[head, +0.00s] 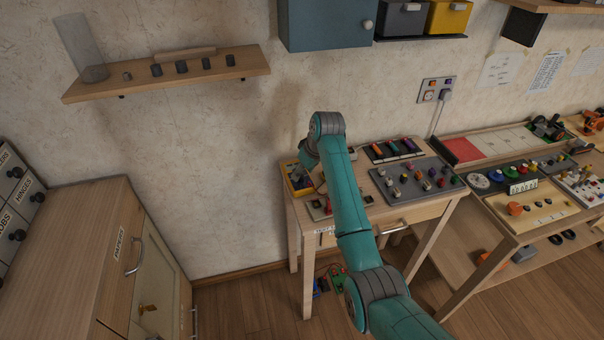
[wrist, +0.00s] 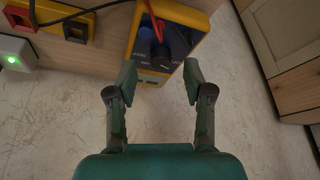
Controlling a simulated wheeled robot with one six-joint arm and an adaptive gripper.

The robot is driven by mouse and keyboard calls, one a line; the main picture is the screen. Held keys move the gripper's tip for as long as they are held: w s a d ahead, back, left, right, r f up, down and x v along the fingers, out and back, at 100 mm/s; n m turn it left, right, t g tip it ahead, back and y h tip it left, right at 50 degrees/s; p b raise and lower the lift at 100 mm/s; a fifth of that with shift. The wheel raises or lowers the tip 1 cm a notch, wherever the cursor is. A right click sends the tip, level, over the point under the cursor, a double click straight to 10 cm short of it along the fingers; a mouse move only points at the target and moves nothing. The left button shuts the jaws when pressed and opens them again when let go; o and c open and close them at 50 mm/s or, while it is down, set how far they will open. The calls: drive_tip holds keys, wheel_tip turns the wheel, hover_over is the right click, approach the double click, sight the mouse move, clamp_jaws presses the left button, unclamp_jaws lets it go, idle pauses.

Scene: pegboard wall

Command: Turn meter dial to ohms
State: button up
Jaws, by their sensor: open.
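The meter, a yellow-edged box with a dark blue face, lies at the top centre of the wrist view (wrist: 140,45); it also shows at the left end of the small table in the head view (head: 296,184). A dark round knob (wrist: 160,53), which looks like the dial, sits on its face beside a blue knob (wrist: 145,30) and a red lead (wrist: 155,18). The small labels are too blurred to read. My gripper (wrist: 159,80) is open and empty, its fingertips apart at the meter's lower edge. My arm hides the gripper in the head view.
A yellow block with red and black parts (wrist: 72,30) and a white box with a green light (wrist: 14,58) sit left of the meter. A grey board of coloured knobs (head: 420,185) shares the table.

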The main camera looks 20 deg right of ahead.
drive_tip(key=shift+x, duration=0.95)
clamp_jaws()
